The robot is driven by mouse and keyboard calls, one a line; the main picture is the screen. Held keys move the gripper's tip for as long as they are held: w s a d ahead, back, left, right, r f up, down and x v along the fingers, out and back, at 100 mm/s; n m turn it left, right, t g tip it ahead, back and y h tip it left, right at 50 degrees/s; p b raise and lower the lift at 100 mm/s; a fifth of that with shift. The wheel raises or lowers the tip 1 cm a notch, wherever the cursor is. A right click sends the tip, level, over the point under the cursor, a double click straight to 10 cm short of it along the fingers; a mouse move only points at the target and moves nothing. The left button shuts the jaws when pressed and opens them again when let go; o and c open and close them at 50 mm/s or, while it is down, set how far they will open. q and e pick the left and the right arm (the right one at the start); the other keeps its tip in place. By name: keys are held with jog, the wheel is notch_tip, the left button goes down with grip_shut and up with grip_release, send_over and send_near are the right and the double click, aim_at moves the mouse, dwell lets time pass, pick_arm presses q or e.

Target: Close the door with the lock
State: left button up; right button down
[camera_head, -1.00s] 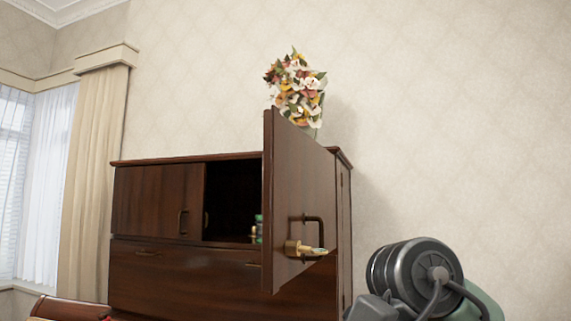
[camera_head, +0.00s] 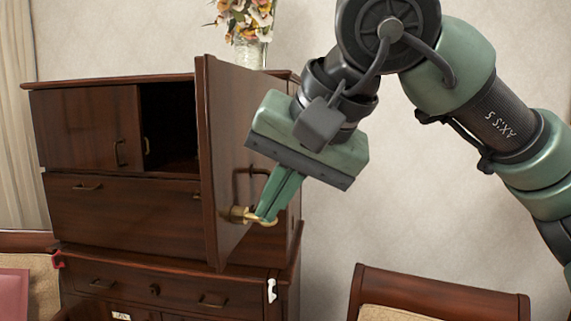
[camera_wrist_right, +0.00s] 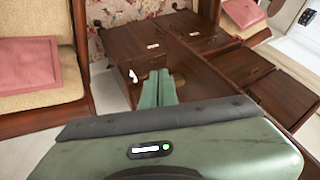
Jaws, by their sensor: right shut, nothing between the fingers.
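The dark wooden cabinet door (camera_head: 226,150) stands swung open, facing right, on the upper part of the cabinet (camera_head: 100,216). A brass lock (camera_head: 238,214) sits low on its outer face, below a dark bar handle (camera_head: 240,182). My right gripper (camera_head: 265,216) is shut and empty. Its fingertips are at the lock and overlap it; I cannot tell if they touch. In the right wrist view the shut fingers (camera_wrist_right: 158,88) point towards brown wood, and the lock is not clear there. My left gripper is not in view.
The open compartment (camera_head: 168,125) is dark inside. A flower vase (camera_head: 246,35) stands on top of the cabinet. A wooden chair (camera_head: 435,295) is at the lower right, and a cushioned seat (camera_head: 38,285) at the lower left. Bare wall fills the right behind my arm.

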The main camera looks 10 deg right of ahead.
aim_at(235, 208)
jog(key=a, duration=0.1)
jog(key=w+a+f+p, duration=0.1)
jog(key=a, duration=0.1)
jog(key=w+a+p, duration=0.1)
jog(key=shift+w+a+f, duration=0.2)
jog(key=shift+w+f, duration=0.05)
jog(key=shift+f, duration=0.05)
